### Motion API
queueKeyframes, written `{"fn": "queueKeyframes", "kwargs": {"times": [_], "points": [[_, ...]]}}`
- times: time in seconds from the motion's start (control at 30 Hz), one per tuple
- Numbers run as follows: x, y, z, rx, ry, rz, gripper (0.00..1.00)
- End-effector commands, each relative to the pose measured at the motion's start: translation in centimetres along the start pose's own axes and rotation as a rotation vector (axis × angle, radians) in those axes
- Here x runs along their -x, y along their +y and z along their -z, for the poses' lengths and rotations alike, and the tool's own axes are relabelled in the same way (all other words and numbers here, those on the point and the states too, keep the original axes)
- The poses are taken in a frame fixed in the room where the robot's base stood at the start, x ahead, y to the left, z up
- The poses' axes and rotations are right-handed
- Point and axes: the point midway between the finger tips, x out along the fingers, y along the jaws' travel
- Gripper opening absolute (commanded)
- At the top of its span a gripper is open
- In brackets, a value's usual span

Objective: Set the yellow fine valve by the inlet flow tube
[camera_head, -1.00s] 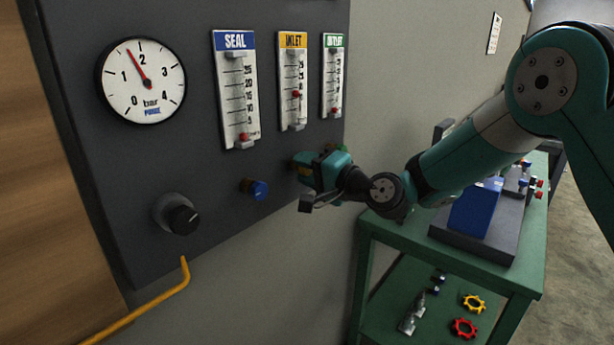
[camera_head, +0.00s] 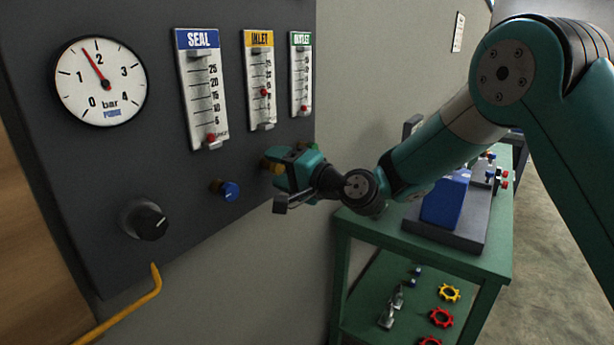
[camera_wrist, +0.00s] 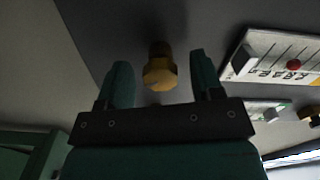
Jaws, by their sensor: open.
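The yellow fine valve (camera_wrist: 159,70) is a small knob standing out from the dark panel. In the wrist view it lies between the two fingers of my gripper (camera_wrist: 161,82), with a gap on each side. The gripper is open. In the head view the valve (camera_head: 268,165) shows just past the gripper (camera_head: 280,170), partly hidden by it. The inlet flow tube (camera_head: 261,80), with a yellow INLET label, is above; its red float sits around the middle of the scale.
The seal tube (camera_head: 203,90), blue valve (camera_head: 228,190), black knob (camera_head: 146,220) and pressure gauge (camera_head: 101,80) are to the left on the panel. The outlet tube (camera_head: 301,75) is right of the inlet tube. A green cart (camera_head: 390,230) stands below right.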

Motion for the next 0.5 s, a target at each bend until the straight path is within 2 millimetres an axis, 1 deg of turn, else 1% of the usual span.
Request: {"fn": "queueKeyframes", "kwargs": {"times": [0.17,0.5], "points": [[3.3,0.5,0.1,-0.002,0.005,-0.002,0.6],[11.9,0.5,0.0,0.0,0.006,-0.001,0.6]]}}
